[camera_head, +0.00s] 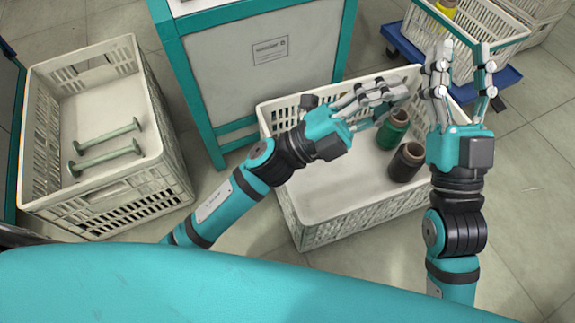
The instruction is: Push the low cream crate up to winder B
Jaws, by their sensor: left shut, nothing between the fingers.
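The low cream crate (345,226) stands on the floor in the middle of the head view. It holds a green bobbin (392,130) and a dark bobbin (406,162) near its right side. My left gripper (392,92) is shut and empty, over the crate's far part, hiding some of its far wall. My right gripper (464,68) is open, fingers pointing away, by the crate's right side; contact cannot be told. A teal-framed machine (262,76) with a placard stands behind and left of the crate. I cannot read whether it is winder B.
A taller cream crate (120,205) with two pale green empty bobbins (107,147) stands at the left. At the back right, another crate (480,22) with a yellow bobbin (446,6) sits on a blue dolly (404,46). Tiled floor is clear at the right.

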